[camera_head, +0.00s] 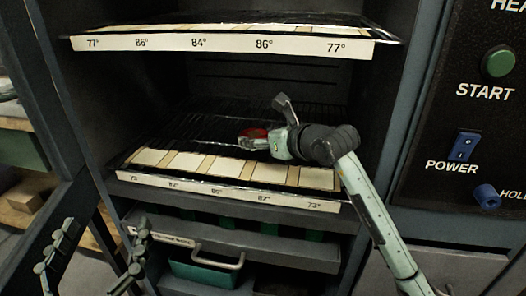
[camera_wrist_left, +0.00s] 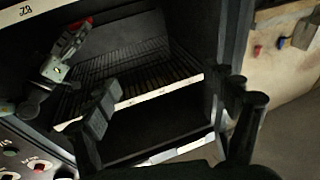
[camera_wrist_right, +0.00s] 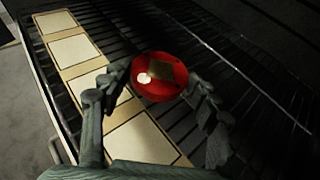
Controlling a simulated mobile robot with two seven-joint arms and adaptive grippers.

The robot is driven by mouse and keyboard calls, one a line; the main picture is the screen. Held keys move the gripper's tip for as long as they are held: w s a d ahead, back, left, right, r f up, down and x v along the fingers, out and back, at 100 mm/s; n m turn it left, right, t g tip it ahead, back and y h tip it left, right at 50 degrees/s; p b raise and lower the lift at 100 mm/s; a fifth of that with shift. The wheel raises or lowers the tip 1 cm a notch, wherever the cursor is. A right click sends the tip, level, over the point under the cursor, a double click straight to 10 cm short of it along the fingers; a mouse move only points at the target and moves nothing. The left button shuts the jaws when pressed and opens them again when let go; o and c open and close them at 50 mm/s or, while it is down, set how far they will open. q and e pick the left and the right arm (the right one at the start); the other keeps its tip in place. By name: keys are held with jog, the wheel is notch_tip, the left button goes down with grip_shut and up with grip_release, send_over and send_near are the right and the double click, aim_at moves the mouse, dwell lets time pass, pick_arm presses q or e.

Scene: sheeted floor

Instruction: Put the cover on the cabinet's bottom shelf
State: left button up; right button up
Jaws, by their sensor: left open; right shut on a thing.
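The cover is a round red piece (camera_head: 254,133) with a dark square patch and a pale spot on its face, as the right wrist view (camera_wrist_right: 174,88) shows. My right gripper (camera_head: 268,128) is shut on it and holds it inside the cabinet, over the wire-rack shelf (camera_head: 215,128). I cannot tell whether the cover touches the rack. The shelf carries a row of pale cards (camera_head: 190,162) and a label strip with numbers along its front. My left gripper (camera_head: 92,262) is open and empty, outside the cabinet at the lower left; its fingers frame the left wrist view (camera_wrist_left: 168,110).
An upper shelf (camera_head: 215,42) with a temperature strip hangs above. A drawer with a handle (camera_head: 215,262) is below the rack. A control panel with a START button (camera_head: 498,62) and POWER switch (camera_head: 466,146) stands right. An open door (camera_head: 60,100) stands left.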

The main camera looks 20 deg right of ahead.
aim_at(263, 160)
jog(key=shift+w+d+f, duration=0.1)
jog(key=shift+d+f, duration=0.05)
jog(key=shift+d, duration=0.15)
notch_tip(263, 160, down, 3)
jog(key=shift+f+b, duration=0.2)
jog(key=shift+b, duration=0.2)
pick_arm(q)
jog(key=shift+t+h, duration=0.5)
jog(key=shift+t, duration=0.4)
jog(key=shift+s+d+r, duration=0.15)
jog(key=shift+s+r, duration=0.1)
jog(key=shift+r, duration=0.4)
jog(key=shift+s+d+r, duration=0.1)
jog(key=shift+s+r, duration=0.1)
jog(key=shift+r, duration=0.5)
jog(key=shift+s+d+r, duration=0.15)
jog(key=shift+s+r, duration=0.1)
jog(key=shift+r, duration=0.4)
pick_arm(e)
jog(key=shift+f, duration=0.25)
jog(key=shift+f, duration=0.15)
jog(key=o, duration=1.3)
pick_arm(q)
jog(key=shift+a+r, duration=0.1)
jog(key=shift+r, duration=0.1)
pick_arm(e)
jog(key=shift+o, duration=0.2)
